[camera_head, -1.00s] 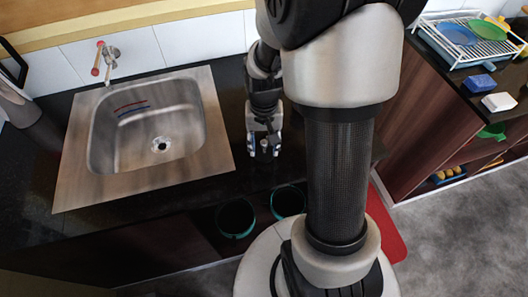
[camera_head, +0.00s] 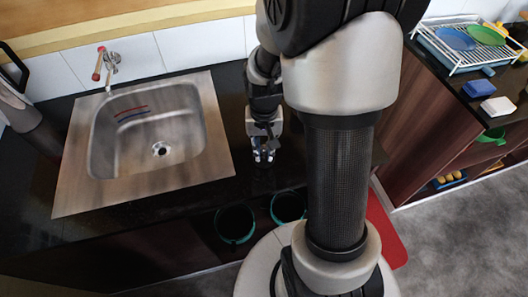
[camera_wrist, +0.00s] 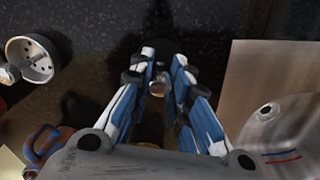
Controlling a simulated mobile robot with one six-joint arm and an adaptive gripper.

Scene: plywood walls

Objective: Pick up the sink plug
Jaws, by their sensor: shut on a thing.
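My gripper (camera_head: 263,156) is low over the dark counter, just right of the sink, in the head view. In the wrist view its blue and white fingers (camera_wrist: 166,66) have come together on a small shiny metal piece (camera_wrist: 158,87), which I take to be the sink plug. The fingers cover much of it, and I cannot tell whether it still touches the counter. The steel sink (camera_head: 160,125) is empty, with its drain (camera_head: 160,149) uncovered; part of the sink also shows in the wrist view (camera_wrist: 245,75).
A round metal part with holes (camera_wrist: 32,60) lies at the left of the wrist view. A tap (camera_head: 105,66) stands behind the sink. Two dark bins (camera_head: 235,224) sit below the counter edge. A dish rack (camera_head: 470,42) and sponges are at the far right.

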